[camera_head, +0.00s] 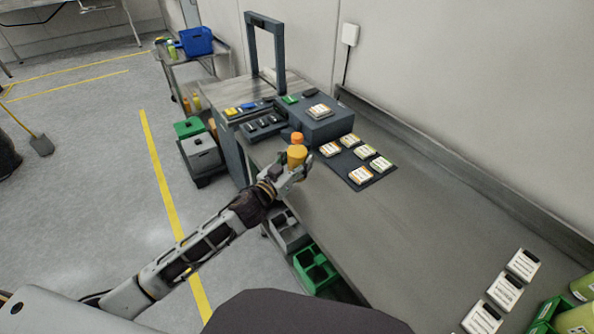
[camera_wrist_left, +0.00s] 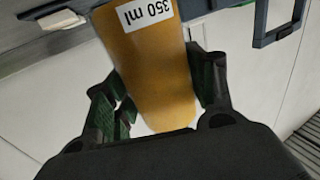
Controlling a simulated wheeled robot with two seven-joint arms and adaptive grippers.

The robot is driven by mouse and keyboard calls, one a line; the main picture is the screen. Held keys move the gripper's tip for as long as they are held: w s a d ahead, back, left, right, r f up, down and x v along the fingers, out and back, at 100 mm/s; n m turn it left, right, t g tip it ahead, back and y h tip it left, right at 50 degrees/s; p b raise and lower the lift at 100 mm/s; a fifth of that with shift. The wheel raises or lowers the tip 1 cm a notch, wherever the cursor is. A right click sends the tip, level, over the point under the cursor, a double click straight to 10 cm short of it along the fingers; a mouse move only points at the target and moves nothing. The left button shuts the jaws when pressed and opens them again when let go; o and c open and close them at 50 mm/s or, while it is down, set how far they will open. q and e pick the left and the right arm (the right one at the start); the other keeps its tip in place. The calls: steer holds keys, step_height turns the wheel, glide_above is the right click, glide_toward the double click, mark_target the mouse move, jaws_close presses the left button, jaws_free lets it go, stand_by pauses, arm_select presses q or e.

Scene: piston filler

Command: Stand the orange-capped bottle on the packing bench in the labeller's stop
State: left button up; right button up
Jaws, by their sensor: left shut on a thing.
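The orange-capped bottle (camera_head: 296,155) is amber, with its cap up, near the left edge of the bench. My left gripper (camera_head: 292,172) is shut on it. In the left wrist view the bottle (camera_wrist_left: 155,65) lies between the dark fingers and bears a white "350 ml" label. The packing bench (camera_head: 390,235) runs along the wall. A dark grey box-shaped machine (camera_head: 321,127), which looks like the labeller, stands just behind the bottle. I cannot make out its stop clearly, nor whether the bottle touches anything there. My right gripper is not in view.
A dark mat (camera_head: 366,182) with several labelled packs lies right of the bottle. A dark arch (camera_head: 265,45) stands behind. Several white packs (camera_head: 503,290) lie at the bench's near right. The middle bench is clear.

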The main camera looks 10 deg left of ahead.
arm_select(q)
steer(key=shift+f, duration=2.05)
steer(key=shift+f+b, duration=0.2)
steer(key=shift+b, duration=0.1)
steer(key=o, duration=1.3)
steer(key=shift+o, duration=0.2)
steer(key=shift+f, duration=0.1)
steer(key=shift+s, duration=0.1)
steer(key=shift+v, duration=1.15)
steer(key=shift+a+v, duration=0.25)
steer(key=shift+v, duration=1.1)
steer(key=v, duration=0.8)
steer(key=shift+a, duration=0.2)
steer(key=shift+s, duration=0.2)
